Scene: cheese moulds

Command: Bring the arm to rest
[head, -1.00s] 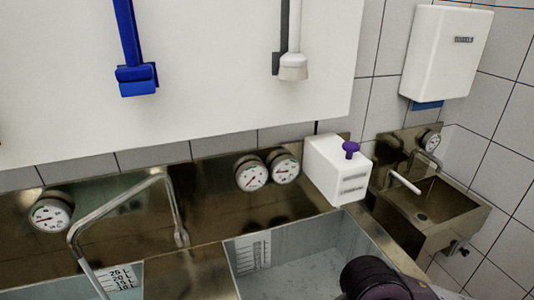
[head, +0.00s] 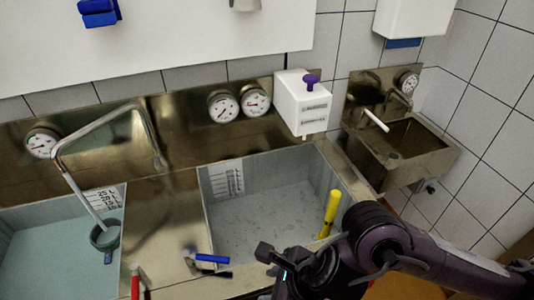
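My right arm comes in from the lower right in the head view. Its dark gripper (head: 275,260) is over the front edge of the right basin, apart from the tools around it. The angle does not show whether its fingers are open or shut, and I see nothing clearly held in it. My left arm and gripper are not in view.
The right basin (head: 270,215) holds a yellow-handled tool (head: 330,212). A blue-handled tool (head: 212,259) and a red-handled one (head: 135,284) lie at the front. A bent tap (head: 95,130) stands over the left basin (head: 50,255), near a dark cup (head: 105,238). A white dispenser (head: 302,102) is behind.

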